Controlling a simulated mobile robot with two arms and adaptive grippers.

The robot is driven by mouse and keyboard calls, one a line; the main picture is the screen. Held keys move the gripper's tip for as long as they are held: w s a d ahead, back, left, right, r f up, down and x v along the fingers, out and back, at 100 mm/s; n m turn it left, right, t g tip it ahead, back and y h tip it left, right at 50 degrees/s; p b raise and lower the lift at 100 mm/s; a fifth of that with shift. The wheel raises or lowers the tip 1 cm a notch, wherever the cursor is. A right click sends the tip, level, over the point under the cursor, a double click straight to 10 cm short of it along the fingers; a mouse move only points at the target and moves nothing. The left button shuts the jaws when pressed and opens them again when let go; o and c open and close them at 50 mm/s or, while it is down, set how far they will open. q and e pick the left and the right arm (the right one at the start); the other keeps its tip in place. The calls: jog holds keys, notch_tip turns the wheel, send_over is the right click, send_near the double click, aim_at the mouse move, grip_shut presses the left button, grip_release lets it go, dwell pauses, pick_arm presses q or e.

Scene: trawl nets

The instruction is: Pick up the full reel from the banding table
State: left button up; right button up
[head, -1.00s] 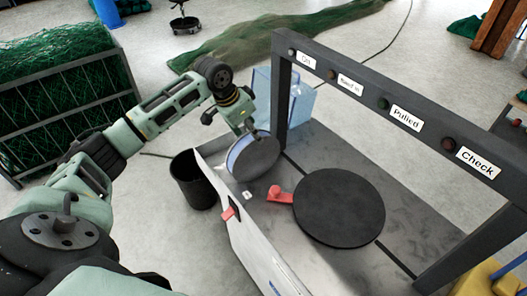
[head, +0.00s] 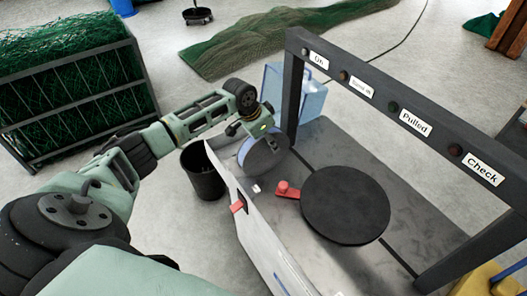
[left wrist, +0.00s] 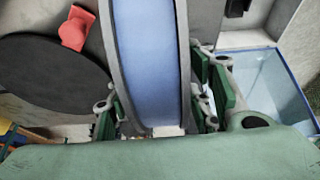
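The reel is a disc with dark grey flanges (head: 266,158) and a blue band, standing tilted at the left end of the banding table (head: 325,145). In the left wrist view its blue band (left wrist: 147,65) runs upright through the middle. My left gripper (head: 259,134) is at the reel's upper edge. Its fingers (left wrist: 155,115) lie on either side of the reel, with a small gap seeming to show beside each flange, so it looks open around it. Contact is hard to judge. My right gripper is in neither view.
A black round plate (head: 345,205) and red knob (head: 287,190) are on the table. A dark frame (head: 400,110) with labelled lamps spans it. A black bin (head: 203,172) stands left, a clear blue-edged box (head: 308,100) behind. A green net rack (head: 70,95) is at far left.

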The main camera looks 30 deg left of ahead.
pick_arm(q)
grip_shut()
dwell(0.3)
jog(key=shift+w+r, duration=0.1)
jog(key=shift+w, duration=0.05)
jog(key=shift+r, duration=0.1)
